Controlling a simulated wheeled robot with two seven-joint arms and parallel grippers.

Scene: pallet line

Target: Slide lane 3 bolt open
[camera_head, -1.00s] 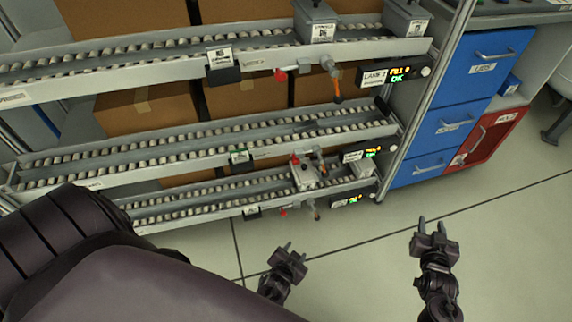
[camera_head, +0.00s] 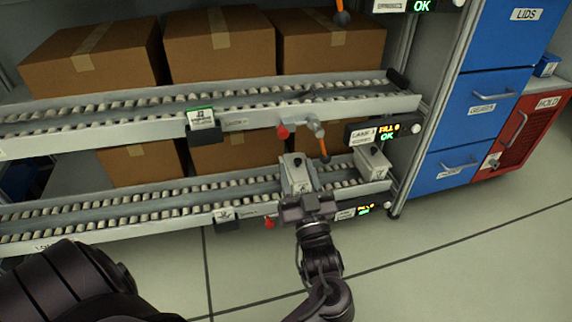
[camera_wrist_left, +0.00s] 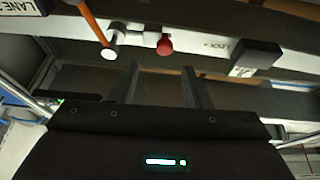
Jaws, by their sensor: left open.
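The lane 3 bolt (camera_head: 284,132) is a red knob on a grey fitting at the front rail of the middle roller lane in the head view. An orange, black-tipped lever (camera_head: 323,147) hangs just to its right. The lane 3 display (camera_head: 384,132) further right reads OK. My left gripper (camera_head: 308,199) is open and empty, in front of the lowest lane and below the lane 3 bolt. In the left wrist view a red knob (camera_wrist_left: 165,45) lies beyond and apart from the open fingers (camera_wrist_left: 160,88). Its lane number cannot be read there. My right gripper does not show.
The lowest lane (camera_head: 90,221) carries grey boxes (camera_head: 297,174) and has its own red knob (camera_head: 268,222). Brown cartons (camera_head: 220,46) stand behind the lanes. Blue drawers (camera_head: 480,104) and a red HOLD cabinet (camera_head: 522,137) stand right. The floor in front is clear.

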